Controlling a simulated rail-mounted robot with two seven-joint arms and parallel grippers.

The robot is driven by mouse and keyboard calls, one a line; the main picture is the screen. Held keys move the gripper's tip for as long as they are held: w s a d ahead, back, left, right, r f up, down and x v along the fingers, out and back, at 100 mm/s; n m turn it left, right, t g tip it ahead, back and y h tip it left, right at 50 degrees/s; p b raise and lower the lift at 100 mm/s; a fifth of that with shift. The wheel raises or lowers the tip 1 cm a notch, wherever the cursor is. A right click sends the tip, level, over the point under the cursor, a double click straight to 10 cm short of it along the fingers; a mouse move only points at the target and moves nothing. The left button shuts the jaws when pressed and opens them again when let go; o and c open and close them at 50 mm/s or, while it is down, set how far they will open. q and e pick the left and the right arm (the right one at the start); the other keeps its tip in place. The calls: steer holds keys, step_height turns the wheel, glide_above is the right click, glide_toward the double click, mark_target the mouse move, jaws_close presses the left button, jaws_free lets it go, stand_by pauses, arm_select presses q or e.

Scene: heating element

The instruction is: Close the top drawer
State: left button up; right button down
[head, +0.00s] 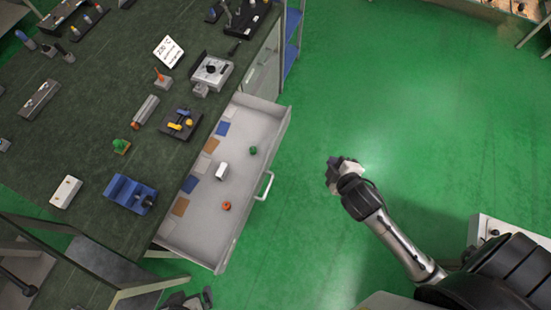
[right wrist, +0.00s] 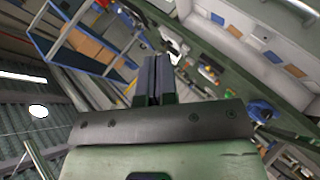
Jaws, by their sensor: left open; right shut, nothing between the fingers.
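The top drawer (head: 245,185) is pulled far out from the right side of the dark green workbench (head: 95,100). Its silver handle (head: 265,186) is on the outer front face. My right gripper (head: 334,176) is in the air to the right of the handle, apart from it. In the right wrist view its fingers (right wrist: 155,80) are pressed together with nothing between them. My left gripper (head: 194,301) is at the bottom edge of the head view, below the drawer's near end, partly cut off. It is open and does not touch the drawer.
The drawer holds a white block (head: 221,171), a green piece (head: 253,150), an orange ring (head: 227,206) and several flat cards. Tools and a blue vise (head: 130,194) stand on the bench. A blue shelf (head: 292,40) is beyond.

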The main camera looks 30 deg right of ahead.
steer(key=w+d+f+n+t+b, duration=0.2)
steer(key=w+f+n+t+b, duration=0.3)
steer(key=f+b, duration=0.35)
steer(key=n+g+y+b, duration=0.2)
steer(key=n+y+b, duration=1.2)
steer(key=n+b, duration=1.55)
glide_toward(271, 158)
steer(key=b+x, duration=0.1)
steer(key=x, duration=0.2)
steer(key=f+x, duration=0.1)
steer(key=x, duration=0.2)
steer(key=shift+w+d+b, duration=0.1)
steer(key=shift+d+b, duration=0.1)
steer(key=shift+b, duration=0.2)
arm_select(q)
step_height(271, 158, down, 43)
steer(key=shift+s+a+r, duration=0.15)
steer(key=shift+a+r, duration=0.05)
arm_select(e)
steer(key=shift+x, duration=0.85)
